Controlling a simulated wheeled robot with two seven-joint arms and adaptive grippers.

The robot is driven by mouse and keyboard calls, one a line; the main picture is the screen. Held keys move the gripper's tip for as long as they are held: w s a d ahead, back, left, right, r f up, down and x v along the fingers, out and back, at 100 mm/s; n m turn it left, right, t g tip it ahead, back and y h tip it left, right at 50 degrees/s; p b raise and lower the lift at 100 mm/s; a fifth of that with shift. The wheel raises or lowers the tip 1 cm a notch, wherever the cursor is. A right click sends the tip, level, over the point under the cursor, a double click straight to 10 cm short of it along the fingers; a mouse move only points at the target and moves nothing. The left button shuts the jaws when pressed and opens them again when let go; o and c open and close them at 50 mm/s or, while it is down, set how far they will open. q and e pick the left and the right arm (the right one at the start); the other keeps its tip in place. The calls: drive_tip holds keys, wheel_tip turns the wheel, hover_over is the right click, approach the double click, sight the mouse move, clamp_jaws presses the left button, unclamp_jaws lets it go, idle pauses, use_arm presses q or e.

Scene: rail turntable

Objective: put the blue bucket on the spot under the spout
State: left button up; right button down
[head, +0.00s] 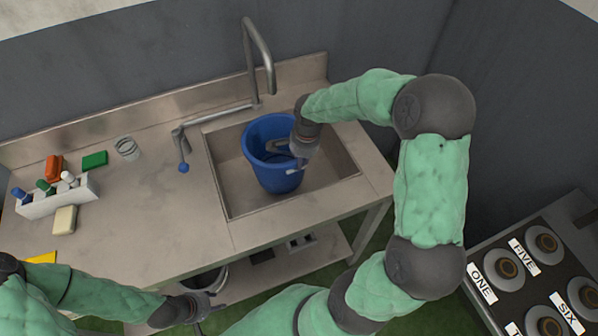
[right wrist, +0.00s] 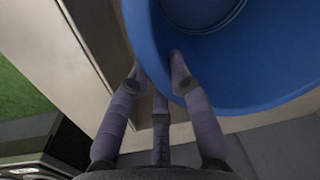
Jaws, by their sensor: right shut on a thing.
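The blue bucket (head: 280,180) is upright in the sink basin (head: 236,205), toward its left and back part. Whether its base touches the basin floor is hidden. The spout (head: 270,78) hangs from the bent metal pipe, just behind and above the bucket's opening. My right gripper (head: 298,165) is shut on the right rim of the bucket. In the right wrist view its fingers straddle the blue wall (right wrist: 165,60). The spot under the bucket is hidden. My left gripper (head: 208,304) is low in front of the counter's front edge, away from the bucket; its jaws are too small to read.
A lever with a blue knob (head: 183,168) stands left of the basin. A caddy of bottles (head: 55,197), sponges and a glass (head: 127,148) are on the left counter. A dark pot (head: 207,280) is on the lower shelf. Labelled dials (head: 508,275) stand at right.

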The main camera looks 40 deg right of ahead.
wheel_tip(320, 180, down, 5)
drive_tip(key=shift+w+f+b, duration=0.1)
drive_tip(key=shift+b, duration=0.55)
drive_tip(key=shift+f, duration=0.1)
drive_tip(key=c, duration=1.1)
unclamp_jaws()
drive_tip(key=shift+c, duration=0.2)
